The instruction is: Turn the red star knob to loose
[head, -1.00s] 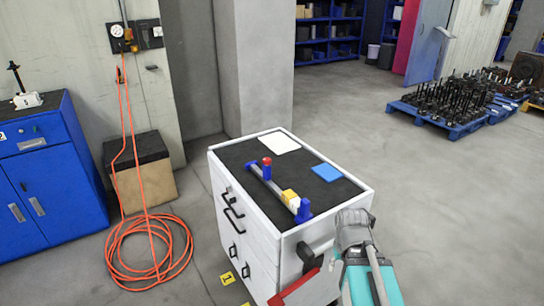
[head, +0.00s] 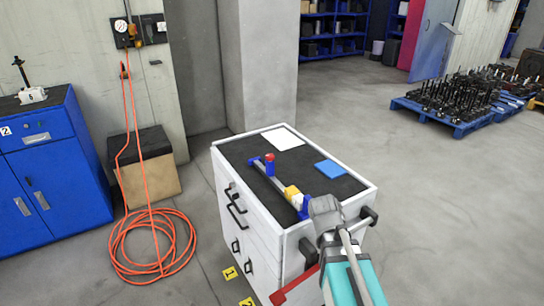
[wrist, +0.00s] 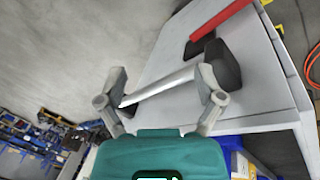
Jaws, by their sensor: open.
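The red knob (head: 269,157) stands at the far end of a grey rail (head: 276,179) with blue end pieces, lying on the cart's dark mat. Its star shape is too small to make out. A yellow block (head: 291,192) sits near the rail's near end. My gripper (head: 322,204) is by the cart's near right corner, close to the near blue end and well short of the knob. In the wrist view my gripper (wrist: 160,98) is open and empty, its fingers apart in front of the cart's silver handle bar (wrist: 160,87). The knob is not identifiable there.
The white cart (head: 257,226) carries a white sheet (head: 283,139) and a blue pad (head: 330,169). A red lever (head: 294,287) juts from its near side. An orange hose (head: 150,247) lies coiled on the floor at left. Open floor is to the right.

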